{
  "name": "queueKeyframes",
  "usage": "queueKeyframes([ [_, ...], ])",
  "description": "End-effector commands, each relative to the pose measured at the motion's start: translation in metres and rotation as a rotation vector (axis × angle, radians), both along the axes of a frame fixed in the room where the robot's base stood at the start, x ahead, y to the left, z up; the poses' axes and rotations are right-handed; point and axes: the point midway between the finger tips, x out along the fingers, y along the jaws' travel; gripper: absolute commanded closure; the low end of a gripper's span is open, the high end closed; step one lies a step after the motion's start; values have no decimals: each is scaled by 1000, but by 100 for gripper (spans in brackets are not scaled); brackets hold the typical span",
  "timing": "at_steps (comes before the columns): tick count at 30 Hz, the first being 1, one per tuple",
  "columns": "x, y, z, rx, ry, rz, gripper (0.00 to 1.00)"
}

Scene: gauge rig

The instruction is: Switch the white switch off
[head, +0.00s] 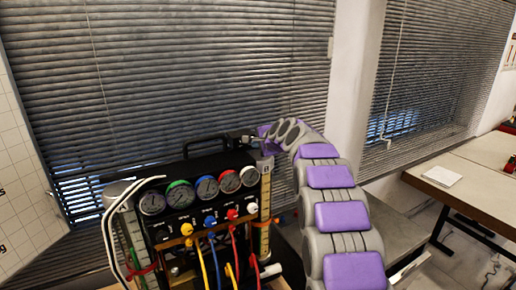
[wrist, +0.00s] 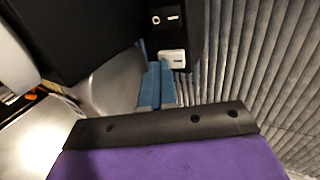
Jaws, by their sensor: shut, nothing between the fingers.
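The rig (head: 205,168) is a black box with a row of round gauges and coloured knobs and hoses on its front. In the wrist view a small white switch (wrist: 172,59) sits on the black side of the rig; I cannot tell its position. A black switch with a white mark (wrist: 166,17) is above it. My gripper (wrist: 158,66) shows two blue fingers, shut and empty, with their tips just below and left of the white switch. I cannot tell whether they touch it. In the head view my gripper end (head: 245,141) is small, near the rig's back right corner.
Window blinds (head: 200,70) stand close behind the rig. A black handle (head: 205,145) rises from the rig top. Hoses (head: 215,262) hang in front. A wooden table (head: 475,185) with a white paper is at the right.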

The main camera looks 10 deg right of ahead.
Motion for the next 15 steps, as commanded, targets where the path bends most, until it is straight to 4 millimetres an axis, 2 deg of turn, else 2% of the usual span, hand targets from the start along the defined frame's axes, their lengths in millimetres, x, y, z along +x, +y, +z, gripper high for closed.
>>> queueKeyframes([
  [15, 1, 1, 18, 0, -3, -1, 100],
])
